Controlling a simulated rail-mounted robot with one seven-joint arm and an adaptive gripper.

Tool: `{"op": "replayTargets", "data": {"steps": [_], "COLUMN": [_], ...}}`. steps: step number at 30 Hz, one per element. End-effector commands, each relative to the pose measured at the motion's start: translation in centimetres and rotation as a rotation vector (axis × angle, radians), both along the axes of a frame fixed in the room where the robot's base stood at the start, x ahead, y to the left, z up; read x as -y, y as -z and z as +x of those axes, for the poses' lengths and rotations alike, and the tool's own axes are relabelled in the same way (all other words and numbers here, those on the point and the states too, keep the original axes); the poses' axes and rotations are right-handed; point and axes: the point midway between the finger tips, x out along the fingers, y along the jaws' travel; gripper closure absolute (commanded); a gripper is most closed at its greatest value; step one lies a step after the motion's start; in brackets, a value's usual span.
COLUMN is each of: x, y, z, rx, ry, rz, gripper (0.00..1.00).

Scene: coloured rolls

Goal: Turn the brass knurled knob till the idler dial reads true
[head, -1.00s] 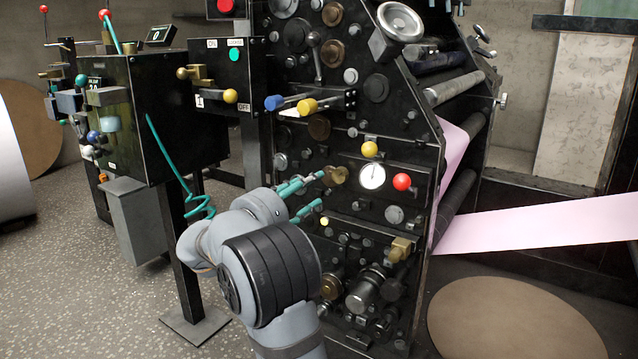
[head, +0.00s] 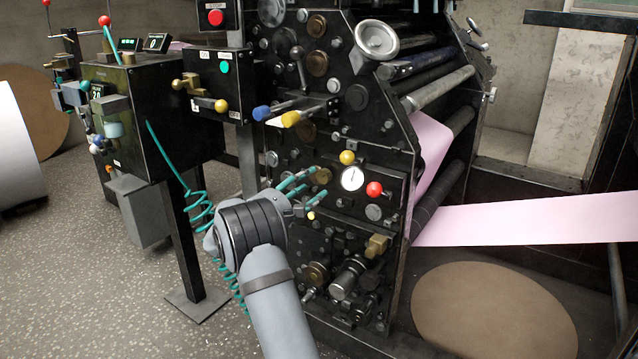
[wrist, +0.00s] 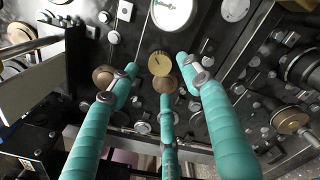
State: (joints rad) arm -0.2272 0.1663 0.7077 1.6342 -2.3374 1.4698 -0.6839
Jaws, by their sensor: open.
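The brass knob (head: 322,176) sits on the dark machine panel, left of the white round dial (head: 352,178). The dial's needle stands near upright, but its marks are too small to read. My gripper (head: 318,190) has teal fingers, spread open in front of the panel just by the brass knob. In the wrist view, the brass knob (wrist: 160,63) shows a dark mark on its face and lies between and beyond the fingertips (wrist: 160,80). The dial (wrist: 172,12) is cut off at the top there. I see no clear contact between fingers and knob.
A yellow ball knob (head: 347,157) and a red ball knob (head: 374,189) flank the dial. A brass block (head: 377,245) and metal fittings protrude below. A pink web (head: 530,220) runs out to the right.

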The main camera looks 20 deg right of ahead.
Motion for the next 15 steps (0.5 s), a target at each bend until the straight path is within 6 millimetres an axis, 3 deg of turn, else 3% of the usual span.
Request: {"op": "replayTargets", "data": {"steps": [6, 15], "x": [3.1, 4.3], "y": [0.1, 0.0], "z": [1.8, 2.6], "rx": [0.002, 0.001], "ry": [0.001, -0.001], "rz": [0.001, 0.001], "gripper": [0.52, 0.52]}}
